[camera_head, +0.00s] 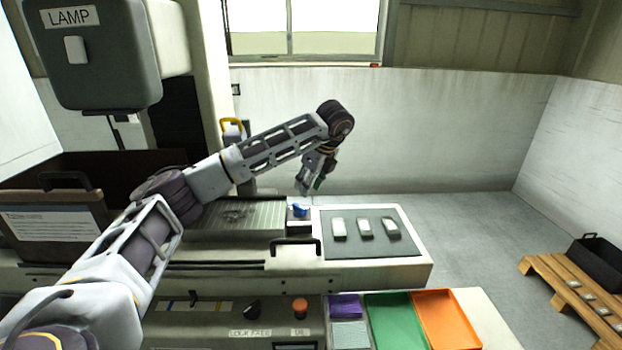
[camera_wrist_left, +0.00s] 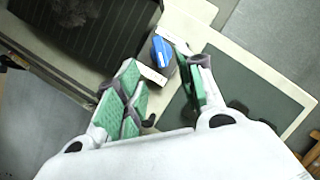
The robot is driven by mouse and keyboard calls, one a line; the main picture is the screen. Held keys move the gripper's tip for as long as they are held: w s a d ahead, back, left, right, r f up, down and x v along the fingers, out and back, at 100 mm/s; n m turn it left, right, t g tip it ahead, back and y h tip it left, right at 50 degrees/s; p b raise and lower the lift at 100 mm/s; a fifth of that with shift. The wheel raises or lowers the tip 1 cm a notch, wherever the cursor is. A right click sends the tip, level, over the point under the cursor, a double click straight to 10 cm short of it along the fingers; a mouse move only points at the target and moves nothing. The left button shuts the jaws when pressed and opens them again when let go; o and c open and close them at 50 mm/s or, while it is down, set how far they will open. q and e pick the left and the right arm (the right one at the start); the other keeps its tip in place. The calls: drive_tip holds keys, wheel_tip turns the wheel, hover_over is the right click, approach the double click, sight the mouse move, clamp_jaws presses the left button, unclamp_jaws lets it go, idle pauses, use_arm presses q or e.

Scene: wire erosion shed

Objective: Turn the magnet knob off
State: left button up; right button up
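A blue knob (camera_head: 300,210) sits at the right end of the ribbed grey plate (camera_head: 236,219), beside a dark mat; I take it for the magnet knob, though I can read no label for it. My left gripper (camera_head: 309,186) hangs above it, pointing down. In the left wrist view the blue knob (camera_wrist_left: 162,51) shows beyond and between the fingertips of my left gripper (camera_wrist_left: 156,62). The green-padded fingers are apart with nothing between them, and I see no contact with the knob. My right gripper is not in view.
Several pale blocks (camera_head: 364,228) lie on the dark mat (camera_head: 369,249). A black handle (camera_head: 296,241) stands out at the front. Below are a black knob (camera_head: 252,309), an orange button (camera_head: 300,306) and coloured trays (camera_head: 452,318). The lamp box (camera_head: 100,55) hangs upper left.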

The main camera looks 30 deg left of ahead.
use_arm(q)
drive_tip(key=shift+v, duration=1.15)
